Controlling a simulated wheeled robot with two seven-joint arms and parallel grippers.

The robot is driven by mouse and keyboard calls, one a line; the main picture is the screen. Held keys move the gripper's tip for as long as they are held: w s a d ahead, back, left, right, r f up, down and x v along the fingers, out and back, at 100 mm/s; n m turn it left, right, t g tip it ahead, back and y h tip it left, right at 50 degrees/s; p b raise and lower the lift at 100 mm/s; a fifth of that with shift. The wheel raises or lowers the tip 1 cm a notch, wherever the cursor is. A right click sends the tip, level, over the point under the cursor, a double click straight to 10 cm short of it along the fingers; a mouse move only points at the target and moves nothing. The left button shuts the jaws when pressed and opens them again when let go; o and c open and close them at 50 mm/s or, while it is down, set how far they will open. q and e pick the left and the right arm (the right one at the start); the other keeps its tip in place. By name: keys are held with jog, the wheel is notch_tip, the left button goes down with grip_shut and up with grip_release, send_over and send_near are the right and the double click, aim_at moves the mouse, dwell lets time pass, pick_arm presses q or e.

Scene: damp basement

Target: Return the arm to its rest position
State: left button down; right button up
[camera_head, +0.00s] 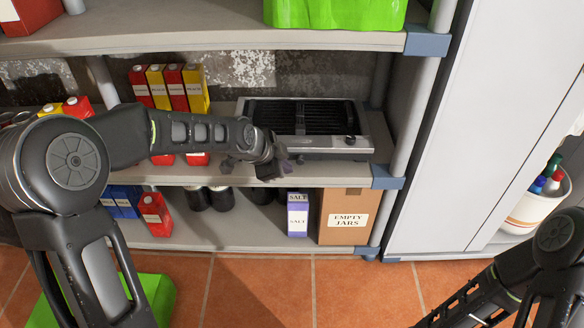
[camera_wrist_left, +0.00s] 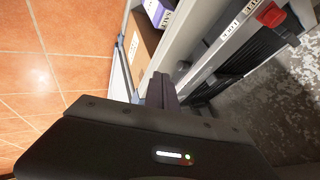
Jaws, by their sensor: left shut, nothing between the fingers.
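My left arm reaches in from the left in the head view. Its gripper (camera_head: 278,168) is at the front edge of the middle shelf, just in front of a black and silver grill (camera_head: 325,148). The gripper is shut and empty; its closed fingers (camera_wrist_left: 162,92) also show in the left wrist view. The grill's front with a red switch (camera_wrist_left: 270,16) is beside the fingers there. In the head view, part of my right arm (camera_head: 510,280) shows at the lower right, but its gripper is out of the picture.
The grey shelf unit (camera_head: 225,180) holds juice cartons (camera_head: 170,88), a salt box (camera_head: 297,215) and an "empty jars" box (camera_head: 345,215). A green crate (camera_head: 335,12) is above. A white cabinet (camera_head: 450,130) stands right. Tiled floor (camera_head: 260,290) in front is mostly clear.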

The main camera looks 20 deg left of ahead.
pick_arm(q)
jog(key=shift+v, duration=1.05)
